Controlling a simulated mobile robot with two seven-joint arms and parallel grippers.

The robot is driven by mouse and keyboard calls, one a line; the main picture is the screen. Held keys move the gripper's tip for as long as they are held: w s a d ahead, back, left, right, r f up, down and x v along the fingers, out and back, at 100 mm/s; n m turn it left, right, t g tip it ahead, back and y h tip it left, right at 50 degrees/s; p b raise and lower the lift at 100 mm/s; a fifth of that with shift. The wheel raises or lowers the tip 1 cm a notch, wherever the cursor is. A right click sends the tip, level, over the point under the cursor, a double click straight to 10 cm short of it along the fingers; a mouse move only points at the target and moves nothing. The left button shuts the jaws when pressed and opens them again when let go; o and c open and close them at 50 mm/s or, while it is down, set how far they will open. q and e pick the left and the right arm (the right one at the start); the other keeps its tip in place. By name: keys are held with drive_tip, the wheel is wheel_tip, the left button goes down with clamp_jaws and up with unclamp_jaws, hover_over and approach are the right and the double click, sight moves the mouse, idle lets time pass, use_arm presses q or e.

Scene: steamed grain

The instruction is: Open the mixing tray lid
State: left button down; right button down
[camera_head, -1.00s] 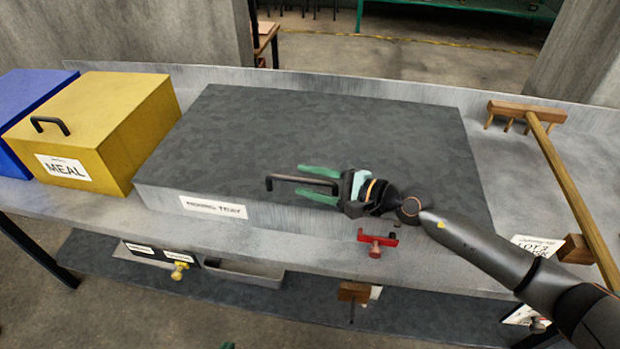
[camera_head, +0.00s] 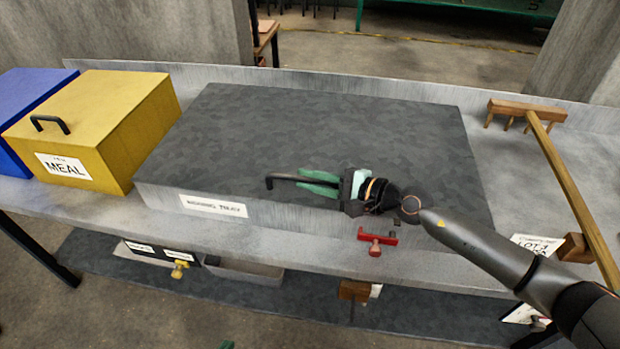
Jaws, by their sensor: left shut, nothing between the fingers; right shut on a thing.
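The mixing tray (camera_head: 165,203) is a wide grey box on the bench with a "MIXING TRAY" label on its front. Its dark grey lid (camera_head: 320,125) lies flat and closed on top. A black bar handle (camera_head: 285,178) sits near the lid's front edge. My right gripper (camera_head: 318,182), with green fingers, comes in from the right and is shut on the handle; its fingers hide the handle's right part. Only a small green tip of my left gripper (camera_head: 228,345) shows at the bottom edge, well in front of and below the bench.
A yellow MEAL box (camera_head: 125,95) and a blue box (camera_head: 30,95) stand left of the tray. A wooden rake (camera_head: 570,180) lies at the right. A red T-shaped part (camera_head: 375,241) is at the bench's front edge.

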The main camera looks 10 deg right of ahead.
idle(0.9)
